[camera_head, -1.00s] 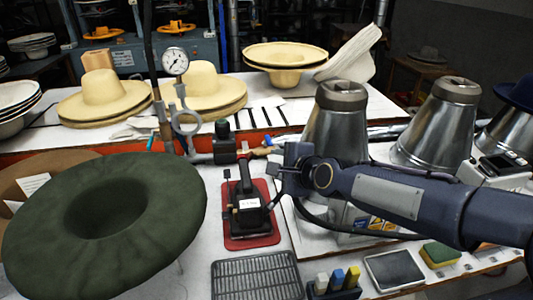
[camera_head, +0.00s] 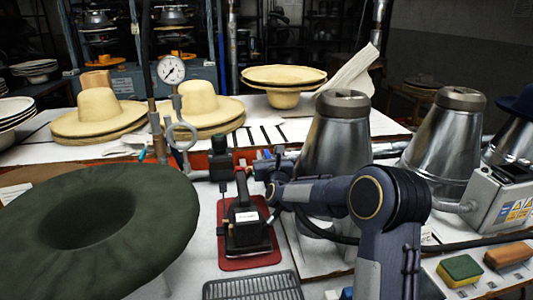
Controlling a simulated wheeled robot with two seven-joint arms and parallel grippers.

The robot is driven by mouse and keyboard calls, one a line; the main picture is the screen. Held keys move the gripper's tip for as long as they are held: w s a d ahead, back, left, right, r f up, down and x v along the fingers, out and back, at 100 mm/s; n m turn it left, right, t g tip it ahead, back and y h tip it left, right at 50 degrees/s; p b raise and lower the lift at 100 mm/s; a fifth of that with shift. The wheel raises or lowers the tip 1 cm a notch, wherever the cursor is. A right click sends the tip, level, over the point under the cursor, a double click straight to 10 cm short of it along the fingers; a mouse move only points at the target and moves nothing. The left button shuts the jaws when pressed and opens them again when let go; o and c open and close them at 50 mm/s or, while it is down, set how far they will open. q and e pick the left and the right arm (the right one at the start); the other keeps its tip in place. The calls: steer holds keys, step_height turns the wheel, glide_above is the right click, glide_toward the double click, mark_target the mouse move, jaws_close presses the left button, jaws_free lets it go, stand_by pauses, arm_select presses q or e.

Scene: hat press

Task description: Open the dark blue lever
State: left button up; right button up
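A gauge (camera_head: 171,70) and a pipe with a black-knobbed valve fitting (camera_head: 221,160) stand at the front edge of the back table. A small dark blue piece (camera_head: 263,167), which looks like the lever, shows just right of the fitting, partly hidden behind my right arm. My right gripper (camera_head: 272,192) is at the end of the arm coming from the lower right, close to this piece. Its fingers are small and mostly covered by the wrist, so I cannot tell open from shut, or whether it touches the piece. My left gripper is not in view.
A black iron (camera_head: 242,222) stands on a red mat (camera_head: 250,263) just below the valve. A large green hat (camera_head: 110,215) fills the left. Metal cones (camera_head: 335,135) stand behind my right arm. A sponge (camera_head: 460,269) and a grey box (camera_head: 497,200) are at right.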

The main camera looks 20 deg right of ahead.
steer(key=shift+x, duration=1.1)
steer(key=shift+c, duration=0.2)
jaws_close()
